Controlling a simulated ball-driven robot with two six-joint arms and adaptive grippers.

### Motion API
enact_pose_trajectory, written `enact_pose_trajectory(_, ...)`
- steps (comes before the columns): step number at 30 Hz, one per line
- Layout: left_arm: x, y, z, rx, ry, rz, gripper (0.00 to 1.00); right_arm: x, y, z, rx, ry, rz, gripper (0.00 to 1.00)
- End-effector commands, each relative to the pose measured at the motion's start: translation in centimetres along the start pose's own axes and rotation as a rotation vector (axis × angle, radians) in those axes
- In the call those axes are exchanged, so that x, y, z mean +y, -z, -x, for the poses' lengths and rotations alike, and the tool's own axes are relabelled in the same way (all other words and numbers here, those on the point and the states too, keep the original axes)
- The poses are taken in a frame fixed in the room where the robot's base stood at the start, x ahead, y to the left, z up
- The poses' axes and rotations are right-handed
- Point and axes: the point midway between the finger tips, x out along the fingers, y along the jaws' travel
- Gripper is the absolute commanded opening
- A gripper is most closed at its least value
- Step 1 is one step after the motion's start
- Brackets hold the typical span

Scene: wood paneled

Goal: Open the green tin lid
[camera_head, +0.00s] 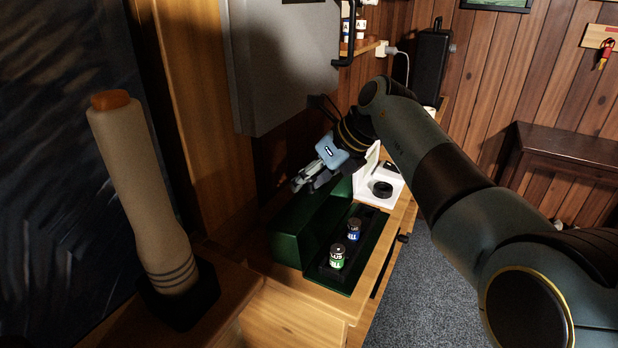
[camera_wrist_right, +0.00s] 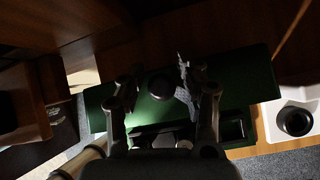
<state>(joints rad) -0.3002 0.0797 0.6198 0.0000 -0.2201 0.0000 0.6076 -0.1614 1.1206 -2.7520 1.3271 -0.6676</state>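The green tin (camera_head: 288,246) stands on the wooden cabinet top. Its green lid (camera_head: 320,212) stands raised along the left side of the tin, and the tray inside is exposed. A jar with a green label (camera_head: 337,257) and a jar with a blue label (camera_head: 353,230) stand in the tray. My left gripper is out of view.
A white holder with a dark round opening (camera_head: 382,188) stands just beyond the tin. A grey cabinet (camera_head: 283,65) hangs above. A beige tapered object with an orange top (camera_head: 140,190) stands at the left. The grey carpet (camera_head: 430,290) is clear.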

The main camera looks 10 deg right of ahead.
Motion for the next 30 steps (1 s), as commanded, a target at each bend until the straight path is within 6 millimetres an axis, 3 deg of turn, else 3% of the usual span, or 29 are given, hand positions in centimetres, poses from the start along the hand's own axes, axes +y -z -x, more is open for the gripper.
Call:
enact_pose_trajectory(1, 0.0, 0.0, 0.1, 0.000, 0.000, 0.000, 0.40, -0.1, -1.0, 0.5, -0.020, 0.008, 0.007, 0.37)
enact_pose_trajectory(11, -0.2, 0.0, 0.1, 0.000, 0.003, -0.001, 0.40, -0.3, -1.0, 1.6, -0.022, 0.012, 0.008, 0.37)
enact_pose_trajectory(24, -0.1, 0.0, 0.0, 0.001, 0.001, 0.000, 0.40, -0.2, -0.2, 10.2, -0.006, 0.005, 0.003, 0.37)
enact_pose_trajectory(30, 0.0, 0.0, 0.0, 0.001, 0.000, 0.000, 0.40, -0.1, -0.1, 11.9, -0.002, 0.002, 0.002, 0.37)
